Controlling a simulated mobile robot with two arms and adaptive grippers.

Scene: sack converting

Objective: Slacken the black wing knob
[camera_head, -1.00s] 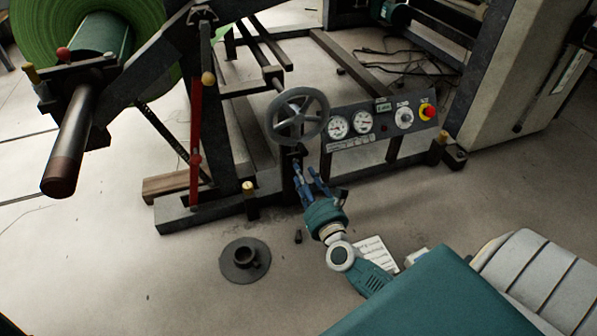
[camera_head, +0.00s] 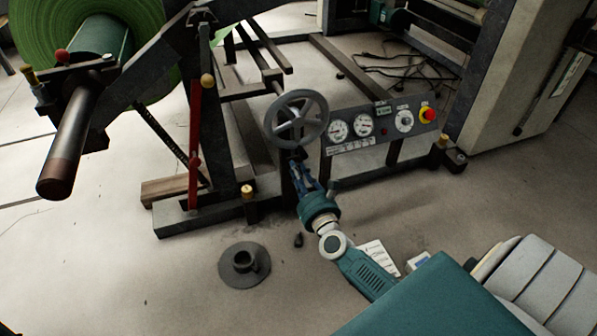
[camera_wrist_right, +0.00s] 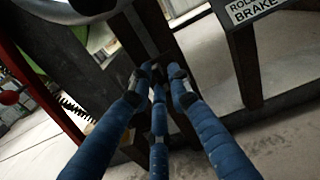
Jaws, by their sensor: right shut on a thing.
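My right gripper (camera_head: 300,172) reaches to the dark post below the grey handwheel (camera_head: 297,118). In the right wrist view its blue fingers (camera_wrist_right: 158,82) are closed together on a small dark piece in front of the post. The black wing knob (camera_wrist_right: 157,72) is mostly hidden between the fingertips; only dark bits show, so its shape and angle cannot be told. In the head view the fingers cover it. My left gripper is not in view.
A control panel (camera_head: 383,125) with gauges and a red button stands right of the handwheel. A red lever (camera_head: 195,140) and a green roll (camera_head: 135,35) are at the left. A dark round base with a cup shape (camera_head: 244,264) stands on the floor.

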